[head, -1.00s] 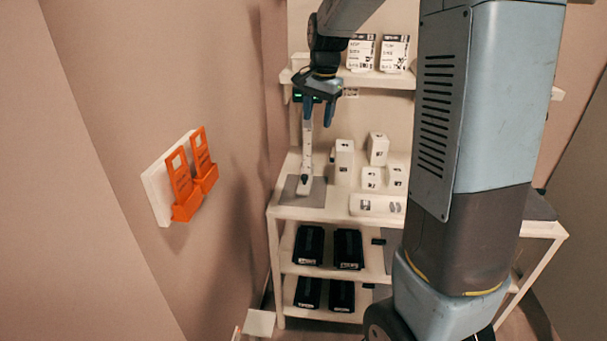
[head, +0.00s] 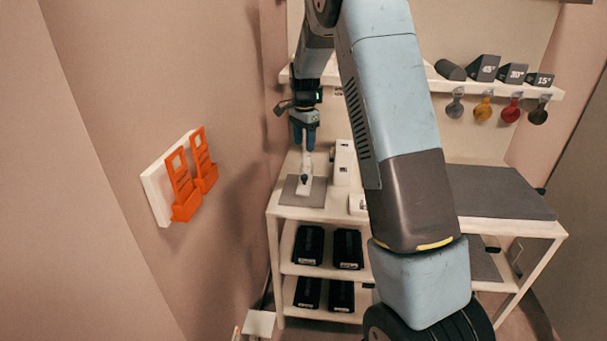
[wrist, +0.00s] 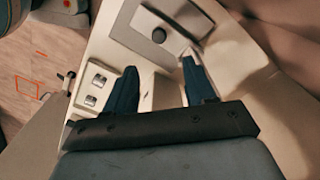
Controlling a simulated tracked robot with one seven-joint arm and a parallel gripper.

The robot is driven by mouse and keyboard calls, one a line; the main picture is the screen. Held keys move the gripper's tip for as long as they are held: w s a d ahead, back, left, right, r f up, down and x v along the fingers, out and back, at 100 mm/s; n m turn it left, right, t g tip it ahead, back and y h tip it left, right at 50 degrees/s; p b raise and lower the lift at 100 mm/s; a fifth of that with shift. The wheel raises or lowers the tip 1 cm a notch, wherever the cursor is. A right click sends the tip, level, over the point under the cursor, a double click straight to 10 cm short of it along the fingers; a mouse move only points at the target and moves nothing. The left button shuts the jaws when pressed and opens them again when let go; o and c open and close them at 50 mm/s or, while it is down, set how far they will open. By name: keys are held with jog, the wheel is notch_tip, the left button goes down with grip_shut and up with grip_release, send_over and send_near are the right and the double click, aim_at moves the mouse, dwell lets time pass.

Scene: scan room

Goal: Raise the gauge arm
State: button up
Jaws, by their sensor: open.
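The gauge (head: 306,171) is a slim white upright piece with a dark lower end, standing on a grey mat (head: 290,197) at the bench's left end. My gripper (head: 304,142) is over its upper part, fingers pointing down, and hides the top. In the wrist view my two dark blue fingers (wrist: 160,85) are spread apart with nothing seen held between them. I cannot tell whether a finger touches the gauge.
White boxes (head: 343,163) stand just right of the gauge, partly behind my arm. The left wall carries an orange holder (head: 187,180). Black cases (head: 309,245) sit on the lower shelves. The upper shelf holds angle blocks (head: 485,68). A grey pad (head: 500,190) on the bench's right is clear.

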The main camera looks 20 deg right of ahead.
aim_at(303, 176)
notch_tip(303, 176, down, 13)
jog(key=shift+r, duration=0.1)
dwell(0.4)
jog(key=shift+c, duration=0.4)
grip_shut()
jog(key=shift+a, duration=0.15)
